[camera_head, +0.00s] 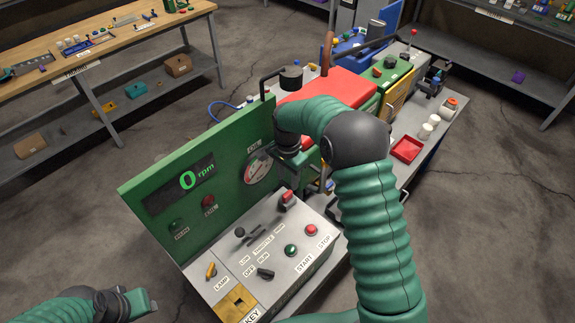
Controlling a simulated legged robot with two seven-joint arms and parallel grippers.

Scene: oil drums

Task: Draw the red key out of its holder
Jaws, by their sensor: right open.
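A small red piece (288,196) stands upright in a grey block at the upper right corner of the control panel (222,268). It may be the red key in its holder; it is too small to be sure. My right gripper (288,164) hangs above it, pointing down and open, apart from it as far as I can see. The forearm partly hides its fingers. A brass plate (235,302) with a dark slot, labelled KEY, lies at the panel's near end. My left gripper (146,302) is at the bottom left, away from the panel; its jaw opening is unclear.
A green upright board (205,180) with a 0 rpm display and a dial stands behind the panel. Switches, a green START button (291,250) and a red STOP button (311,230) rise from the panel. A red tray (407,149) and white containers stand farther right.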

